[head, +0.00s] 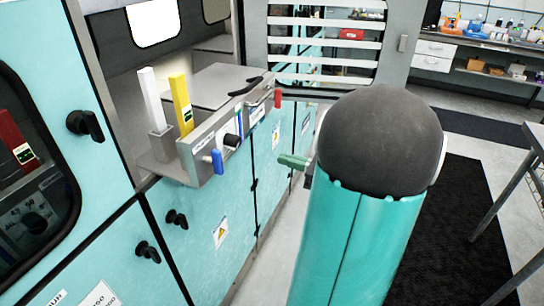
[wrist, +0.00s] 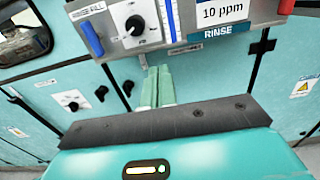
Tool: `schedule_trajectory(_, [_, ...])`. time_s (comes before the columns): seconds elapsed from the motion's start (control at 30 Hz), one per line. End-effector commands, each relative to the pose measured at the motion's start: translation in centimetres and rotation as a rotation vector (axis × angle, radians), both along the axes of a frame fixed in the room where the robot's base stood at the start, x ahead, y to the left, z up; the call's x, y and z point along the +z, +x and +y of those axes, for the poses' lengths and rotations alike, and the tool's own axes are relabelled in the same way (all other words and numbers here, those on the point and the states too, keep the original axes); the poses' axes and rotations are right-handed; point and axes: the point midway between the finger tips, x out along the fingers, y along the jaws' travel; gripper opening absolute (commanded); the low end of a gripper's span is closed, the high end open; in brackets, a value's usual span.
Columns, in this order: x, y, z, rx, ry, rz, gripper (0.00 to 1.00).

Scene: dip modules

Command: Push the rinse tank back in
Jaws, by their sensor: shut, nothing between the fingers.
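The rinse tank is a grey metal module whose front panel (head: 205,158) stands out past the teal cabinet face in the head view. The panel carries a blue lever, a black knob and a black curved handle (head: 245,88). In the wrist view the panel (wrist: 170,36) fills the top, with a "RINSE" label and a "10 ppm" display. My gripper (head: 293,161) has pale green fingers, shut and empty, to the right of the panel in the head view. In the wrist view the fingertips (wrist: 158,72) overlap just below the panel's lower edge; whether they touch is unclear.
White (head: 151,98) and yellow (head: 180,100) upright pieces stand at the module's left end. A red lever (head: 277,98) is beyond the handle. Teal cabinet doors (head: 215,235) with black knobs lie below. A dark mat (head: 455,230) and a table frame are at right.

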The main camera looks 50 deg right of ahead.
Motion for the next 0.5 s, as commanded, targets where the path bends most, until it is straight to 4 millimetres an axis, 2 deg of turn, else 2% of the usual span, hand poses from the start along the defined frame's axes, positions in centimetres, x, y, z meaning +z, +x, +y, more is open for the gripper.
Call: schedule_trajectory(0.5, [0.0,9.4,3.7,0.008,-0.001,0.000,0.00])
